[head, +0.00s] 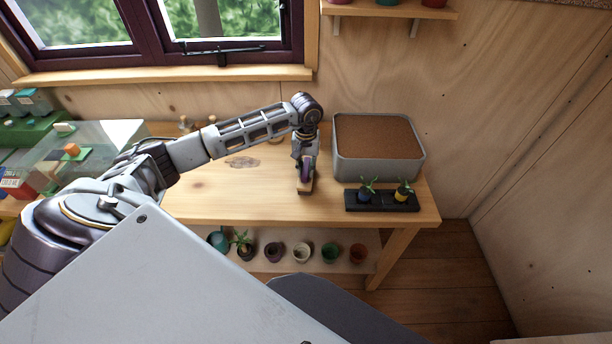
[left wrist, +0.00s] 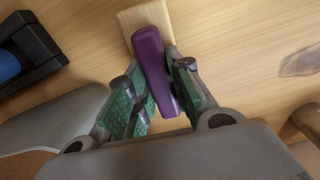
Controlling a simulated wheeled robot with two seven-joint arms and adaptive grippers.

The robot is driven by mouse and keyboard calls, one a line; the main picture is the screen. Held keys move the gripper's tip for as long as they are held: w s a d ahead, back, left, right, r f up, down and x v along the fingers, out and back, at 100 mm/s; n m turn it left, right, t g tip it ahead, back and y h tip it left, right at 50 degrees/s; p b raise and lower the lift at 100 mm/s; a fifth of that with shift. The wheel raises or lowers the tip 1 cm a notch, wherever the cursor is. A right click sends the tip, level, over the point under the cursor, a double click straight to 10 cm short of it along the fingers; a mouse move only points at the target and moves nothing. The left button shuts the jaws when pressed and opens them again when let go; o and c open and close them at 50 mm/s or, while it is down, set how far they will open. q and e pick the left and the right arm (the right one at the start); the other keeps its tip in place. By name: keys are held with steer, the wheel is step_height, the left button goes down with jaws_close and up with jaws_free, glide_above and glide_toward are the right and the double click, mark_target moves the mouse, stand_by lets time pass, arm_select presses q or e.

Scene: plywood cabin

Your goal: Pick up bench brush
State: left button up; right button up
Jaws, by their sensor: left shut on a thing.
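The bench brush (left wrist: 155,65) has a purple handle and a pale wooden block at its end. In the left wrist view, the purple handle lies between the green-padded fingers of my left gripper (left wrist: 160,95), which is shut on it. In the head view, my left gripper (head: 305,172) points down over the table, and the brush (head: 306,186) shows only partly below it. The brush is at or just above the tabletop; I cannot tell whether it touches. My right gripper is not in view.
A grey planter of brown soil (head: 344,168) stands right of the gripper. A black tray (head: 382,207) with two small potted plants sits before it. Several pots stand on the table's lower shelf (head: 315,263). A clear-lidded box (head: 100,145) is at left. Bare tabletop (head: 225,195) lies left of the brush.

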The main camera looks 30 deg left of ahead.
mark_target(306, 166)
arm_select(q)
jaws_close()
steer(key=shift+r, duration=0.1)
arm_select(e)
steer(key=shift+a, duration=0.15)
arm_select(q)
steer(key=shift+r, duration=0.75)
step_height(306, 166, up, 6)
steer(key=shift+r+b, duration=0.25)
steer(key=shift+b, duration=0.45)
steer(key=shift+r, duration=0.9)
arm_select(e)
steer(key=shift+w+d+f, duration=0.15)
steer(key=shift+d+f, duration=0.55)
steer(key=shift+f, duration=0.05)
